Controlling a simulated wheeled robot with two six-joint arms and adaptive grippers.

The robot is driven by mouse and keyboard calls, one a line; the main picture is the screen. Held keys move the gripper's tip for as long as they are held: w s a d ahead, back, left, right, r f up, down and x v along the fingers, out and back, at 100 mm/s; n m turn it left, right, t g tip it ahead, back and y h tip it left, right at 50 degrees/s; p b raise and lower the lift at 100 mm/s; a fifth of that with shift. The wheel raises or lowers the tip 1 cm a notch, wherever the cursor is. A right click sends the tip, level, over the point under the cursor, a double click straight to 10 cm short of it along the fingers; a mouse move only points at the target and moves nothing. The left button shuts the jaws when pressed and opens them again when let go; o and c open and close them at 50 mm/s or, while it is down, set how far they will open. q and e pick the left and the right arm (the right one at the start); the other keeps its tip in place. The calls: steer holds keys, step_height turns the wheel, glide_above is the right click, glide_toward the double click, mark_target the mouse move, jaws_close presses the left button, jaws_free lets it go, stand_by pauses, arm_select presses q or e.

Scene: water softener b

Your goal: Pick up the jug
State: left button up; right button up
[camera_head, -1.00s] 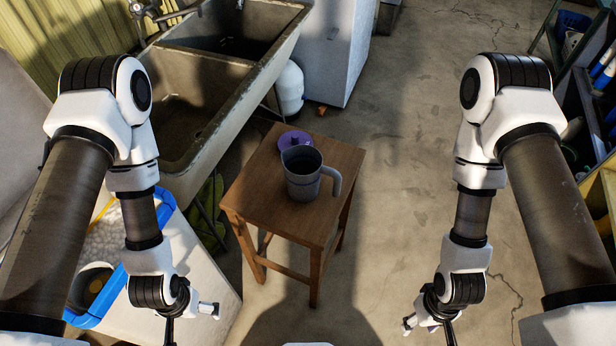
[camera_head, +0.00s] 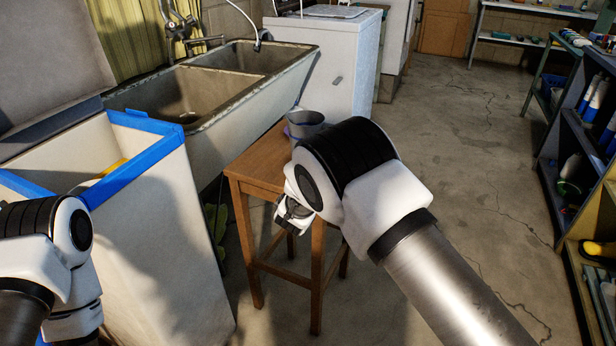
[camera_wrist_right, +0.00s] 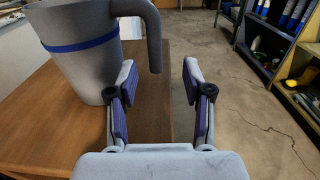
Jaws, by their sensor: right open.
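The grey jug (camera_head: 304,124) stands upright on a small wooden stool (camera_head: 256,165); in the head view my right arm hides much of it. In the right wrist view the jug (camera_wrist_right: 84,50) is at upper left, with a blue band and its handle (camera_wrist_right: 152,30) pointing right. My right gripper (camera_wrist_right: 160,78) is open and empty, low over the stool's right edge, its left finger close to the jug's side and the handle just beyond the fingers. Whether they touch I cannot tell. My left arm is at the lower left of the head view; its gripper is out of frame.
A white bin with a blue rim (camera_head: 150,122) stands left of the stool. A double sink (camera_head: 190,95) and a white appliance (camera_head: 330,60) are behind it. Shelves (camera_head: 570,150) line the right side. The floor (camera_head: 460,170) between is clear.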

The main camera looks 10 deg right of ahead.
steer(key=x, duration=0.5)
steer(key=f+x, duration=0.1)
steer(key=x, duration=0.2)
steer(key=shift+w+a, duration=0.25)
steer(key=shift+w, duration=0.05)
steer(key=shift+r, duration=0.15)
steer(key=shift+c, duration=1.3)
jaws_close()
